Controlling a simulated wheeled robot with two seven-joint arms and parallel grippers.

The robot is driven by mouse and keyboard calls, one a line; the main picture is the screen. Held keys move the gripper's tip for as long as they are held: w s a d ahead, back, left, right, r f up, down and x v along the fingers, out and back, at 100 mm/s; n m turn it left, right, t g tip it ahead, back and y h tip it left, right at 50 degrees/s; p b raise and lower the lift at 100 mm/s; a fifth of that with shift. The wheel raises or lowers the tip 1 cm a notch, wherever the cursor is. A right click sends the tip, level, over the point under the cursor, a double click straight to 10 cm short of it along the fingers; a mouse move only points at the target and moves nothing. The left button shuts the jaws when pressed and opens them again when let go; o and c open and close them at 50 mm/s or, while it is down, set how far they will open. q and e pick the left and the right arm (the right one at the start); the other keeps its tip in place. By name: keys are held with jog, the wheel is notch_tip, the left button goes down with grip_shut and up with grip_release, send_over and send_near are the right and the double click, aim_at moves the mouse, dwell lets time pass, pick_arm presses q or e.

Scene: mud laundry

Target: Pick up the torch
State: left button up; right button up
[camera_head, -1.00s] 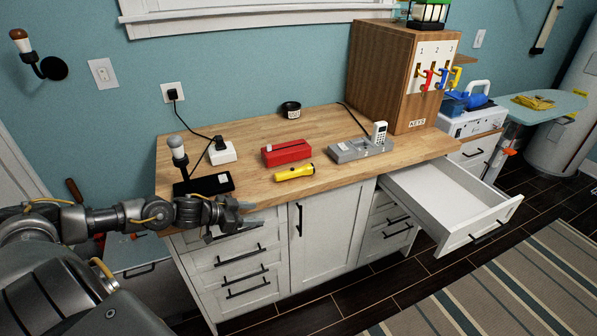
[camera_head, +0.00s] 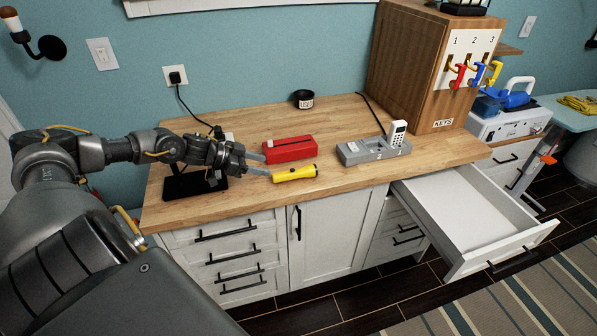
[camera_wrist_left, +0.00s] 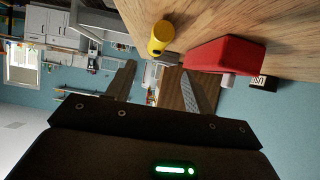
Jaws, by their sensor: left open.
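The yellow torch (camera_head: 295,174) lies on the wooden counter, with a dark band near its right end. My left gripper (camera_head: 262,165) is open just left of the torch, its fingers pointing toward the torch's left end. In the left wrist view the torch (camera_wrist_left: 160,36) shows end-on beyond the open fingers of my left gripper (camera_wrist_left: 160,85), with nothing between them. I cannot tell whether a finger touches it. My right gripper is not in view.
A red box (camera_head: 289,149) sits close behind the torch. A grey base with a white handset (camera_head: 373,151) stands to the right. A black lamp base (camera_head: 190,185) is under my left arm. An open drawer (camera_head: 470,215) juts out at front right.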

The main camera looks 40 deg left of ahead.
aim_at(290, 171)
pick_arm(q)
jog(key=shift+w+d+f, duration=0.2)
jog(key=shift+w+d, duration=0.25)
jog(key=shift+w, duration=0.05)
jog(key=shift+w+d+f, duration=0.15)
jog(key=shift+w+d, duration=0.25)
jog(key=shift+w, duration=0.1)
jog(key=shift+p+x, duration=0.35)
jog(key=shift+x, duration=0.9)
jog(key=shift+w+f, duration=0.2)
jog(key=shift+f, duration=0.05)
jog(key=shift+s, duration=0.1)
jog(key=shift+w+d+p, duration=0.2)
jog(key=shift+p, duration=0.15)
jog(key=p+x, duration=0.1)
jog(key=x, duration=0.3)
jog(key=shift+r+p, duration=0.15)
jog(key=shift+p, duration=0.2)
jog(key=shift+w+d+f, duration=0.25)
jog(key=shift+f, duration=0.1)
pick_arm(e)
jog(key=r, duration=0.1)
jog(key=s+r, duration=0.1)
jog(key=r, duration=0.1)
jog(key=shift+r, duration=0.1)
pick_arm(q)
jog(key=shift+s, duration=0.1)
